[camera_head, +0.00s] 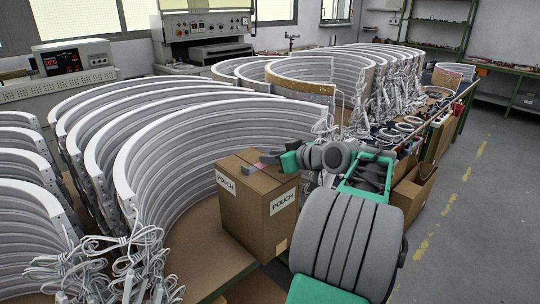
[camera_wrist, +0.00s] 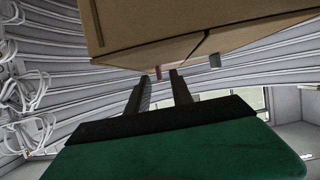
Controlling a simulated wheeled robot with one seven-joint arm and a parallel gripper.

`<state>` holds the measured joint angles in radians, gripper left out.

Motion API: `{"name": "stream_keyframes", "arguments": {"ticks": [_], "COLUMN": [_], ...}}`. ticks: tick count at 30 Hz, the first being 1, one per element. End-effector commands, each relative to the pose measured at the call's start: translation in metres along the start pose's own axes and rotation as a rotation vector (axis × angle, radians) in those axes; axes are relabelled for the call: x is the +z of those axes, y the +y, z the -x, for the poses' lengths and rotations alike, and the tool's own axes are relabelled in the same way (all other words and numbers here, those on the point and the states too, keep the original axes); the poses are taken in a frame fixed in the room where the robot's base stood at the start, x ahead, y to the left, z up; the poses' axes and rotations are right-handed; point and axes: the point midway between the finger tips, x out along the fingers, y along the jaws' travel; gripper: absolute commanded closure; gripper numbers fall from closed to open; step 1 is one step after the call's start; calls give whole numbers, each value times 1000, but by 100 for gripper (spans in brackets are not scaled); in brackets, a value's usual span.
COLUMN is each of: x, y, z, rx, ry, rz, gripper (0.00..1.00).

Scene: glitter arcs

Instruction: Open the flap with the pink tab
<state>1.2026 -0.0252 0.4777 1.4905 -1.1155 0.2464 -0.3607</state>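A brown cardboard box (camera_head: 257,213) with white POUCH labels stands on the table; it also fills the top of the wrist view (camera_wrist: 190,30). Its top flaps look closed, with a dark seam between them. A small pink tab (camera_head: 247,169) is on the top; it also shows in the wrist view (camera_wrist: 158,72). A grey tab (camera_wrist: 215,61) is on the other side of the seam. My gripper (camera_head: 268,160) is just above the box top. In the wrist view its fingers (camera_wrist: 159,78) are apart, with the pink tab between the tips and a gap on each side.
Large curved white panels (camera_head: 190,150) stand close behind and left of the box. White cables (camera_head: 115,270) hang at the lower left. An open carton (camera_head: 412,192) is to the right of my arm. The floor at the right is clear.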

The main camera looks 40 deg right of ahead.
Motion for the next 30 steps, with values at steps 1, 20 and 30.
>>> {"name": "stream_keyframes", "arguments": {"ticks": [1,20,30], "x": [-1,0,0], "y": [0,-1,-1], "z": [-5,-10,-10], "rx": [-1,-1,-1], "ry": [0,0,-1], "rz": [1,1,1], "gripper": [73,100,100]}}
